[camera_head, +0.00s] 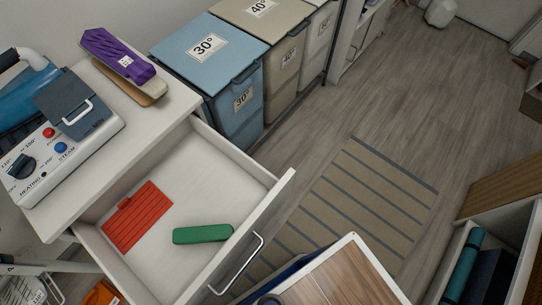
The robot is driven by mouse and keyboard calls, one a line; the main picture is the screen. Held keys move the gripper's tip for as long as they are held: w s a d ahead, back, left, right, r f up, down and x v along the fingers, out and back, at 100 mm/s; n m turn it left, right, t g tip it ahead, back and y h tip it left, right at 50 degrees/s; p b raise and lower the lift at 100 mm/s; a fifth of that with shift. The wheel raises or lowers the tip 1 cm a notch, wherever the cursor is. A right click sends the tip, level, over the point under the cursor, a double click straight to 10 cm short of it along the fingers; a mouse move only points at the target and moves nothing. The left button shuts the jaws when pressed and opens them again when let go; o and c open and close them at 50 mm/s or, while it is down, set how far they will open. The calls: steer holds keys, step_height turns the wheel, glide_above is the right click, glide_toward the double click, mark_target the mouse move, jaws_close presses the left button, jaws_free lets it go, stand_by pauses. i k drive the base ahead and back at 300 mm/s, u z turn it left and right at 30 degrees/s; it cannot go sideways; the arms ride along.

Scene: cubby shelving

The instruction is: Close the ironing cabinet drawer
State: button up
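The ironing cabinet (150,120) stands at the left with a white top. Its drawer (240,235) is pulled out well toward the lower right, and its inside is open to view. A metal bar handle (242,264) is on the outer face of the drawer front. In the drawer lie a flat red ribbed piece (138,218) and a green rounded bar (203,234), both apart from the drawer front's top edge. My gripper does not show clearly in the view.
A steam iron station (58,140) and a purple item (115,52) rest on the cabinet top. Laundry bins (210,58) stand behind. A white-rimmed, wood-brown piece (335,278) is close to the handle at the bottom. A striped mat (365,200) lies on open floor to the right.

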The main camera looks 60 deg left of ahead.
mark_target(208, 180)
steer(key=i, duration=0.35)
steer(key=u, duration=0.95)
steer(key=i, duration=2.85)
steer(key=u, duration=5.25)
steer(key=i, duration=0.45)
steer(key=z, duration=0.1)
